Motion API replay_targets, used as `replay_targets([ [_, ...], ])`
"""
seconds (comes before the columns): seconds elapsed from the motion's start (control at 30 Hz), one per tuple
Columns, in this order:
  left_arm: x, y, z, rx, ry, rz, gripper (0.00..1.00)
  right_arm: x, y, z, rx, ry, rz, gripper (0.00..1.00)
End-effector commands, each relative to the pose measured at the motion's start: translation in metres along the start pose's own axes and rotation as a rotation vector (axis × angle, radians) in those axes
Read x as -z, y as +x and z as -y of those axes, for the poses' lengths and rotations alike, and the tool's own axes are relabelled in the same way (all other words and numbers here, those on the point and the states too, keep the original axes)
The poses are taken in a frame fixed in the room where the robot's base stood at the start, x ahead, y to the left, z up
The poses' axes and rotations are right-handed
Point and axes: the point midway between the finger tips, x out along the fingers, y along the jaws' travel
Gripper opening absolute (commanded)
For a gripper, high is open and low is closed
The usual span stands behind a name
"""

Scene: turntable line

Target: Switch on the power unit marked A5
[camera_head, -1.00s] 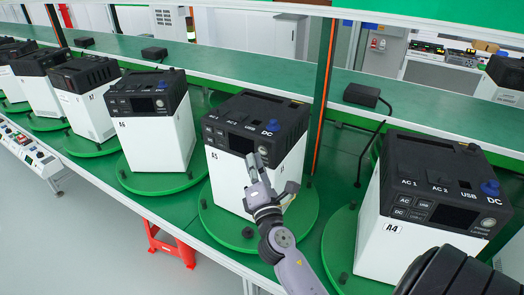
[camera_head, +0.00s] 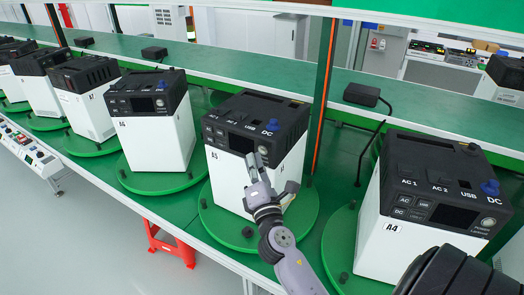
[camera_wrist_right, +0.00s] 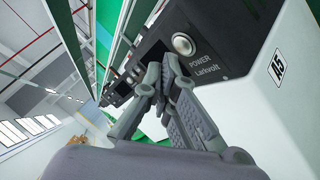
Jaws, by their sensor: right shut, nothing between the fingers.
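The power unit marked A5 (camera_head: 230,178) is a white box with a black top, standing on a round green turntable (camera_head: 308,222) in the head view. Its A5 label (camera_wrist_right: 278,68) shows large in the right wrist view. The round silver POWER button (camera_wrist_right: 184,44) sits on its black front panel, marked "POWER Larkvolt". My right gripper (camera_head: 255,159) is shut and empty, its tips at the front panel near the button end. In the wrist view the right fingertips (camera_wrist_right: 160,76) appear beside the button, not over it; contact cannot be told. My left gripper is out of view.
Unit A4 (camera_head: 395,250) stands close on the right, and unit A6 (camera_head: 155,143) on the left, with more units beyond. An orange-edged post (camera_head: 322,90) rises behind A5. A black adapter (camera_head: 362,94) lies on the rear shelf. A red stool (camera_head: 170,246) stands below the line.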

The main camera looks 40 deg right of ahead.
Motion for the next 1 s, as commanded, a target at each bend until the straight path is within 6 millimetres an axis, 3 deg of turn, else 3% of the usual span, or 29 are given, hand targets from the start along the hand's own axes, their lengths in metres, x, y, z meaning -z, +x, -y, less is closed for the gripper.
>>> replay_targets([
  [1.0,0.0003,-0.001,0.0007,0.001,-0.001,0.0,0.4,-0.0059,0.0077,0.0054,0.0,0.0,0.0,0.0],
])
